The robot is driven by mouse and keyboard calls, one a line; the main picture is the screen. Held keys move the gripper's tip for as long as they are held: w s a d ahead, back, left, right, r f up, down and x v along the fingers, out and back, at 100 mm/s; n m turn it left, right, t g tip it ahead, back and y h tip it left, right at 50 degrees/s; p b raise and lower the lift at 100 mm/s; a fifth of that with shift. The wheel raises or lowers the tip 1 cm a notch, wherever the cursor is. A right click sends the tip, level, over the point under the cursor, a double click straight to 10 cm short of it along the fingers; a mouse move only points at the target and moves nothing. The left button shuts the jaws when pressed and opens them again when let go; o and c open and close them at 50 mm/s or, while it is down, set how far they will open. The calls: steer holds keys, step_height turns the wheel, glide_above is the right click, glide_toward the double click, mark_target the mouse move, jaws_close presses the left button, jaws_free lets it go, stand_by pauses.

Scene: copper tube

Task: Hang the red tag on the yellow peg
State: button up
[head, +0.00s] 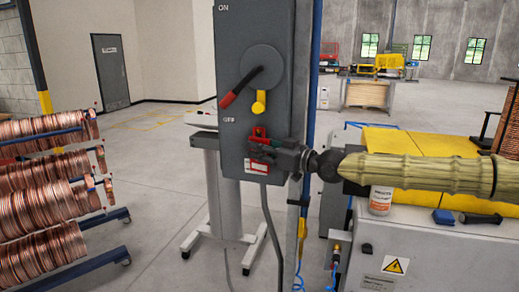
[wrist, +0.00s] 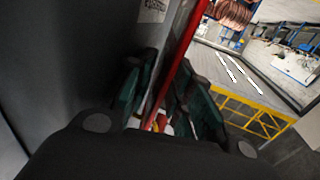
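The yellow peg (head: 259,103) sticks out below the round grey dial on the front of a tall grey switch box, and it is bare. The red tag (head: 258,168), with a white printed face and a red upper part, is in front of the lower box, below and in line with the peg. My gripper (head: 258,144) is around the tag's upper part. In the wrist view a red strip of the tag (wrist: 178,68) runs between the dark green finger pads (wrist: 166,100), which look closed on it. Whether the tag touches the box cannot be told.
A lever with a red grip (head: 230,98) slants down left of the peg. The grey box (head: 233,45) stands close to my gripper. A machine with yellow covers (head: 405,145) is at right, partly behind my arm. Copper coil racks (head: 45,200) stand at left.

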steer(key=shift+w+d+r, duration=0.15)
steer(key=shift+d+r, duration=0.05)
stand_by(0.3)
steer(key=shift+d, duration=0.1)
steer(key=v, duration=1.1)
steer(key=shift+s+d+f, duration=0.15)
steer(key=shift+s+f, duration=0.1)
steer(key=shift+s, duration=0.15)
